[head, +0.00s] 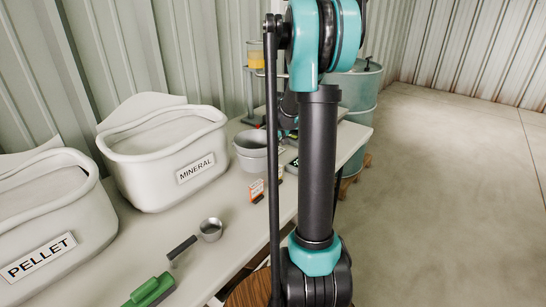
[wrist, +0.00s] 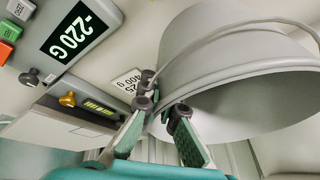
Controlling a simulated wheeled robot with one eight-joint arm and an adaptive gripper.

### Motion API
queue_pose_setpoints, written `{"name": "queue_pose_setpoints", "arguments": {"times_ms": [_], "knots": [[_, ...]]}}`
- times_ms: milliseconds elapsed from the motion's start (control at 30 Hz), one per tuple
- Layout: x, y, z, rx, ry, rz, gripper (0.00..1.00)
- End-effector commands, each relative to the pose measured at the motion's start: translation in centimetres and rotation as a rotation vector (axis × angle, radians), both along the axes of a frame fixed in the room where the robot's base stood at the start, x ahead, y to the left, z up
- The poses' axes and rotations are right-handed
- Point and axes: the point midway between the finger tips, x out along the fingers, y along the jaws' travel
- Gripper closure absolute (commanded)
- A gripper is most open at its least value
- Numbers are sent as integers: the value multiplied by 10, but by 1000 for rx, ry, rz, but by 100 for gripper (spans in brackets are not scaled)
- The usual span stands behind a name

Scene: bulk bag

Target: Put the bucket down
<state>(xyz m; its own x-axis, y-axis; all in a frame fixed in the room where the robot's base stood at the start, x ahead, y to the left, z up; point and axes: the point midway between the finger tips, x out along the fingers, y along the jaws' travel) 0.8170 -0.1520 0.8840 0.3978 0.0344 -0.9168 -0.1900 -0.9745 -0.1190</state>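The grey bucket (head: 251,147) is behind my arm at the table's far part in the head view. In the wrist view the bucket (wrist: 225,75) fills the right side, its mouth tilted in the picture and its thin wire handle crossing it. My gripper (wrist: 161,107) has one fingertip on each side of the bucket's rim and appears shut on it. In the head view my gripper is mostly hidden behind my arm. I cannot tell whether the bucket's base touches anything.
White bins marked MINERAL (head: 165,165) and PELLET (head: 62,225) line the wall. A metal scoop (head: 210,230) and green-handled tool (head: 150,290) lie on the white table (head: 235,245). Floor at right is clear.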

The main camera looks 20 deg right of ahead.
Motion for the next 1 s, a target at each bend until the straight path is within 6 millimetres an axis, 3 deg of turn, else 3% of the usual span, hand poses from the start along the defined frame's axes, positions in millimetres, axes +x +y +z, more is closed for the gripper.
{"name": "queue_pose_setpoints", "arguments": {"times_ms": [433, 800, 1000], "knots": [[0, 0, -42, 0, 0, 0, 100], [0, 0, -46, 0, 0, 0, 100], [0, 0, -46, 0, 0, 0, 74]]}}
